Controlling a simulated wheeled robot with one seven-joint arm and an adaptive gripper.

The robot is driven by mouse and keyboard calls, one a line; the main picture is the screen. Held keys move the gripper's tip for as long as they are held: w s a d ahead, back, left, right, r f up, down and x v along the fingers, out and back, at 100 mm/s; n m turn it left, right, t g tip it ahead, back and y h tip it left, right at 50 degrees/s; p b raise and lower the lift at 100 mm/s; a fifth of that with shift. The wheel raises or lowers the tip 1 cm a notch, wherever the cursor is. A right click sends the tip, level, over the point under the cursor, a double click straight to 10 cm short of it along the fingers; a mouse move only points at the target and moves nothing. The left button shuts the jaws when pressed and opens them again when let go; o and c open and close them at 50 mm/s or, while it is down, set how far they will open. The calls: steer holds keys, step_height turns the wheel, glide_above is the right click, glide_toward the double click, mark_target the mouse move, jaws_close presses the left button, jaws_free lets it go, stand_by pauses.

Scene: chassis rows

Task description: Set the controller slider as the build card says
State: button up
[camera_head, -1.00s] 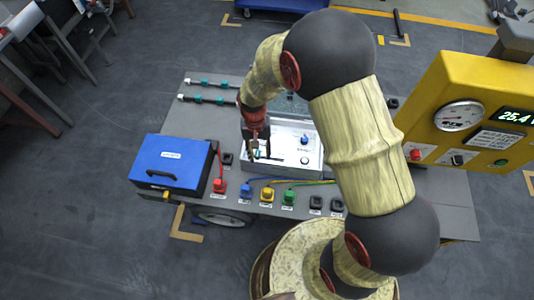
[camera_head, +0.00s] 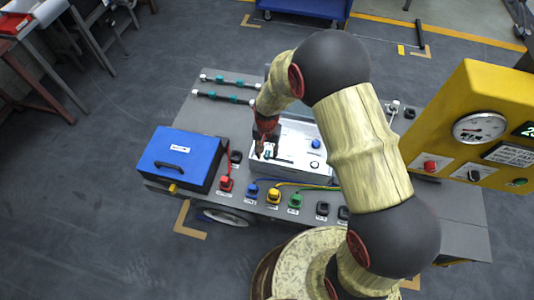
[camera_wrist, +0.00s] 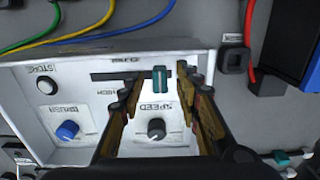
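The white controller (camera_head: 287,163) sits on the grey bench. In the wrist view its panel (camera_wrist: 100,62) appears upside down. A teal slider knob (camera_wrist: 159,78) stands near the right end of a dark horizontal slot (camera_wrist: 108,76). My gripper (camera_wrist: 163,82) is open, with one finger on each side of the knob. Gaps show on both sides, though contact lower down is hard to judge. In the head view my gripper (camera_head: 265,150) is low over the controller's left part.
The panel also has a black dial (camera_wrist: 156,128), a blue knob (camera_wrist: 67,130) and a white button (camera_wrist: 46,86). A blue case (camera_head: 180,158) stands left. Coloured plugs and cables line the front edge. A yellow gauge panel (camera_head: 480,100) stands right.

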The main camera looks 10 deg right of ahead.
steer(key=shift+f, duration=0.15)
steer(key=shift+c, duration=1.1)
jaws_close()
